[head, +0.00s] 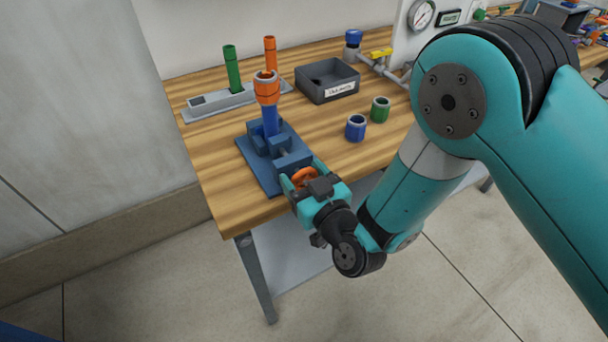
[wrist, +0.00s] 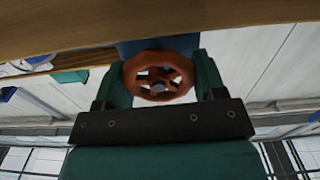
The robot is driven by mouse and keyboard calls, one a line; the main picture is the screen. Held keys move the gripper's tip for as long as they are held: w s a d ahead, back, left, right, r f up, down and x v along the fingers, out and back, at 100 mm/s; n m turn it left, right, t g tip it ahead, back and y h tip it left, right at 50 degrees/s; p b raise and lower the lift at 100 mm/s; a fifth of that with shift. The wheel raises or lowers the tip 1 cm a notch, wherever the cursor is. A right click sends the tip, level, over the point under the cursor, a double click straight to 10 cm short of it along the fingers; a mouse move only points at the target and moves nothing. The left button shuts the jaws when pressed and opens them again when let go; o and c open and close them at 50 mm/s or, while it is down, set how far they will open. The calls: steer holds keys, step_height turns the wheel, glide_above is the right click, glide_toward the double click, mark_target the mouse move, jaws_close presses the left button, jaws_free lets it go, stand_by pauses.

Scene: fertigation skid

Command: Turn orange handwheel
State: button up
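The orange handwheel (wrist: 158,76) faces the wrist camera, its spokes and grey hub in plain view. It sits on the front end of a blue vise (head: 272,158) on the bench. My gripper (head: 303,178) reaches the wheel from the bench's front edge. Its two teal fingers lie on opposite sides of the rim, and no clear gap shows between rim and fingers in the wrist view. The vise stands upright and holds a blue pipe (head: 271,119) with an orange fitting (head: 266,88) on top. The wheel is partly hidden by my gripper in the head view.
Behind the vise are a grey rack (head: 222,103) with green and orange tubes and a dark bin (head: 327,81). Blue (head: 356,128) and green (head: 380,109) collars stand to the right. The wooden bench edge (head: 258,213) runs close by my gripper.

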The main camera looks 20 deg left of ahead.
steer(key=shift+c, duration=1)
steer(key=shift+f+m+b, duration=0.15)
steer(key=shift+m+b, duration=0.6)
steer(key=shift+m, duration=0.05)
steer(key=shift+r+m, duration=0.2)
steer(key=shift+m, duration=0.6)
steer(key=o, duration=0.9)
steer(key=shift+o, duration=0.2)
